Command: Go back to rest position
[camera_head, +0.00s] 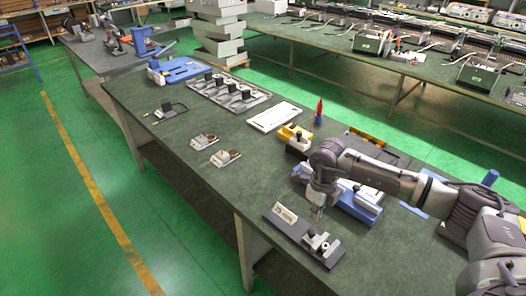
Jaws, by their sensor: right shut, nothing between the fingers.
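My right arm reaches in from the right over the green workbench (180,171). My right gripper (317,212) points down, shut and empty, just behind a dark fixture plate with a white label block (284,212) and small metal blocks (320,242) on it. A blue fixture with a white block (362,198) is right beside the gripper and partly hidden by my arm. Two small coil-like parts on light bases, one here (204,141) and one nearer (226,157), lie left of the gripper, apart from it. My left gripper is not in view.
A yellow block fixture (293,136), a red bottle (318,111) and a white tray (274,117) stand behind the gripper. A rack with several dark holders (228,91) and a blue fixture (180,69) are farther off.

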